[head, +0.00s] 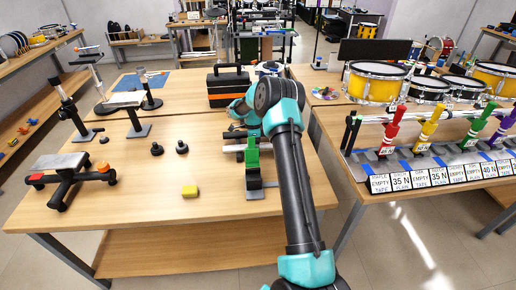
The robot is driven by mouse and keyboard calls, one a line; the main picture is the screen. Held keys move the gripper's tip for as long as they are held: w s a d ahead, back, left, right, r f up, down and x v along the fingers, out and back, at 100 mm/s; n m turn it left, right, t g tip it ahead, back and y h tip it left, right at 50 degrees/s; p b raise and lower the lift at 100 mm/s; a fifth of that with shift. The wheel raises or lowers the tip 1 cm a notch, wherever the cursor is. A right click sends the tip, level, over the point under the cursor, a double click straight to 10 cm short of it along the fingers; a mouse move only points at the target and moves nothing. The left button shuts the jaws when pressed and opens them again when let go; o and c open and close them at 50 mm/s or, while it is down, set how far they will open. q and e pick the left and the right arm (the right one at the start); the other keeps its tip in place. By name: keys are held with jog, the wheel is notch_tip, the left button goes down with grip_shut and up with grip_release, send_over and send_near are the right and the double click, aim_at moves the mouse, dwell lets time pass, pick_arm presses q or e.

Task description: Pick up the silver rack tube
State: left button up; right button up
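One of my arms, which looks like the right one, rises from the bottom right of centre and bends left over the table. Its gripper (240,133) is small and partly hidden near a green and black clamp-like stand (253,165). I cannot tell whether its fingers are open or shut. A short pale silver bar (234,148) lies level beside the green part, just below the gripper; I cannot tell whether they touch. It may be the silver rack tube, but it is too small to be sure. My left gripper is not in view.
Black stands with silver plates (60,161) are at left. A black and orange toolbox (228,86) stands behind. A labelled rack with coloured clamps (430,172) fills the right table.

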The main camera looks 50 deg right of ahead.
jog(key=c, duration=1.2)
jog(key=shift+r, duration=0.1)
jog(key=v, duration=0.3)
jog(key=s+a+v, duration=0.1)
jog(key=v, duration=0.5)
jog(key=shift+s+a+r, duration=0.2)
jog(key=shift+s+r, duration=0.1)
jog(key=shift+r, duration=0.25)
